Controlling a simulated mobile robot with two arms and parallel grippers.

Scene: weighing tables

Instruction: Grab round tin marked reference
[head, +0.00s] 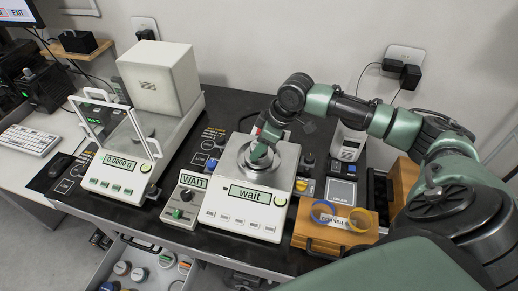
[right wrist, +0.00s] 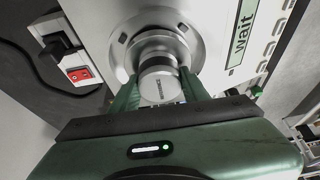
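A round silver tin (right wrist: 158,86) with small dark lettering on its lid, too small to read, is at the round metal pan of the middle balance (head: 258,198). The balance display reads "wait". My right gripper (head: 262,155) reaches down over this pan. In the right wrist view, the green fingers of the right gripper (right wrist: 160,92) stand on both sides of the tin and appear to touch it. I cannot tell whether the tin rests on the pan or is just above it. My left gripper is not in view.
A balance with a glass shield (head: 118,178), reading 0.0000 g, stands at left. A small box (head: 184,199) shows "WAIT". A wooden box (head: 330,240) with blue and yellow rings is at right. An open drawer (head: 208,273) holds several round containers.

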